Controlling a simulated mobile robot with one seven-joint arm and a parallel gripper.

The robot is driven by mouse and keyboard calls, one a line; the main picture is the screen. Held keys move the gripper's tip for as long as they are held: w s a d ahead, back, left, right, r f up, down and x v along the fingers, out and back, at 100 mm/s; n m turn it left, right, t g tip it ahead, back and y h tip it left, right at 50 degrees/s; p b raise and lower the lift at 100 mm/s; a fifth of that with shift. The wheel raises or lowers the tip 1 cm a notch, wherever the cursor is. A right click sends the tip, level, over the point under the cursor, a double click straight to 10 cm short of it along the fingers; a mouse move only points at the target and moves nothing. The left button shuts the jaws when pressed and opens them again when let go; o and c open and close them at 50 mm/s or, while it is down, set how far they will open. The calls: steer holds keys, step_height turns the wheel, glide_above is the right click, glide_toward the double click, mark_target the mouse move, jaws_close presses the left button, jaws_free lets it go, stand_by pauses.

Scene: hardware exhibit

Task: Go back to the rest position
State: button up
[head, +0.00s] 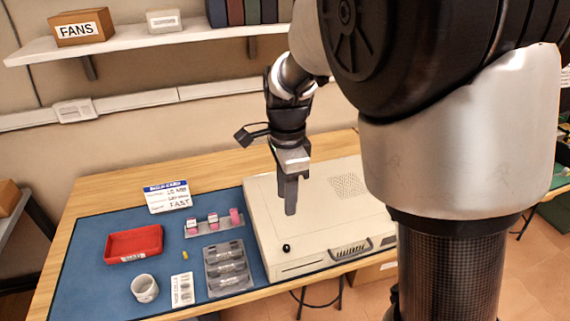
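My gripper (290,208) points downward above the beige computer case (318,237) on the workbench. From this angle its fingers overlap each other, so I cannot tell whether they are apart or together. No object shows between them. My arm comes in from the upper right and hides the right part of the case.
A shelf (150,39) with a FANS box (80,27) hangs above.

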steer(key=s+d+r+n+t+p, duration=0.2)
steer(key=s+d+r+n+t, duration=0.3)
steer(key=s+d+r+n, duration=0.7)
steer(key=s+r+n, duration=0.3)
steer(key=s, duration=0.1)
steer(key=shift+s+d+t, duration=0.2)
steer(key=shift+t, duration=0.1)
stand_by(0.7)
